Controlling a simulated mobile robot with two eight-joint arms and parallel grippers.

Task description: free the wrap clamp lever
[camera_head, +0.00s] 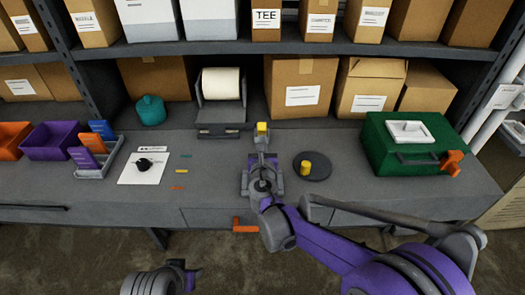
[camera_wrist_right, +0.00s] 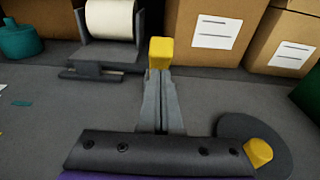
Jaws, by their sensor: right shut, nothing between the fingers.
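The wrap dispenser (camera_head: 222,112) holds a white roll (camera_head: 221,83) at the back of the bench, with a dark bar along its front; it also shows in the right wrist view (camera_wrist_right: 105,52). A yellow block (camera_head: 262,129) is just right of the dispenser, at the tips of my right gripper (camera_head: 262,148). I cannot tell whether this block is the clamp lever's end. In the right wrist view, my right gripper's grey fingers (camera_wrist_right: 160,78) are shut, with the yellow block (camera_wrist_right: 160,53) just beyond them. Whether they touch is unclear. Part of my left gripper (camera_head: 186,272) shows low in the head view.
A dark round disc (camera_head: 318,159) with a yellow knob (camera_head: 304,168) lies right of my right gripper. A green case (camera_head: 405,150) with an orange latch stands farther right. Cardboard boxes (camera_head: 303,86) line the back. The left holds a teal pot (camera_head: 151,111) and bins (camera_head: 52,141).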

